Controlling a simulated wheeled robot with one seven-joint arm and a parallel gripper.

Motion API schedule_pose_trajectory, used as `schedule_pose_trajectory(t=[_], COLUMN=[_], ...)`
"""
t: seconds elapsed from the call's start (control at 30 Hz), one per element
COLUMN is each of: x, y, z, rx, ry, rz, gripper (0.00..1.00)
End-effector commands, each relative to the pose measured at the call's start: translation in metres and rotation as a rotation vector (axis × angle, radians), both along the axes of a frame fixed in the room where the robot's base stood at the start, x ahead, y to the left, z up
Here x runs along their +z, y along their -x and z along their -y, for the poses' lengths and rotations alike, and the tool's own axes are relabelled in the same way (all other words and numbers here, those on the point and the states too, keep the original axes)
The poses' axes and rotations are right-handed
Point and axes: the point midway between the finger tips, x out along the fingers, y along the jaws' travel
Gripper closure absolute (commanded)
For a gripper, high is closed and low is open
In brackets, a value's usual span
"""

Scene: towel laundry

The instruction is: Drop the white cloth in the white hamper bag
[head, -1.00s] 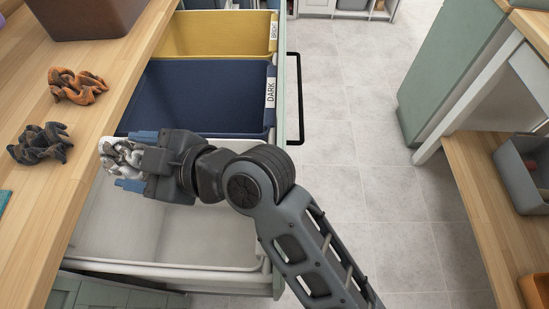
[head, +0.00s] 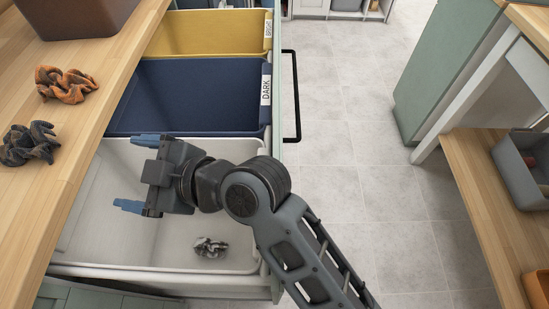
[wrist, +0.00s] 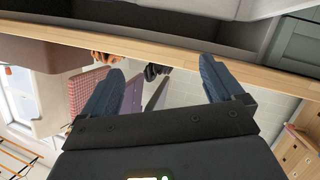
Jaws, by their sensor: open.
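The white cloth (head: 210,247) is a small crumpled grey-white bundle in the head view. It lies inside the white hamper bag (head: 105,215), toward the bag's right front part. My gripper (head: 138,172) is over the white bag, up and to the left of the cloth. Its blue fingers are spread with nothing between them. In the wrist view my gripper (wrist: 160,85) also shows two blue fingers wide apart and empty. The cloth does not show in the wrist view.
Behind the white bag are the navy DARK bag (head: 185,95) and the yellow bag (head: 215,35). On the wooden counter (head: 85,135) at left lie an orange cloth (head: 68,86) and a dark grey cloth (head: 28,143). Open floor (head: 350,190) lies to the right.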

Motion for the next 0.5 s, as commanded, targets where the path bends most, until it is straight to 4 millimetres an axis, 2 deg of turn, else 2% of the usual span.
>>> schedule_pose_trajectory(t=[0.27,0.37,0.5], x=[0.005,0.017,0.045], y=[0.0,-0.001,0.0], z=[0.0,0.0,0.0], rx=[0.001,0.0,0.0], ry=[-0.001,-0.001,-0.002], rz=[0.001,0.005,0.007], gripper=[0.06,0.06,0.06])
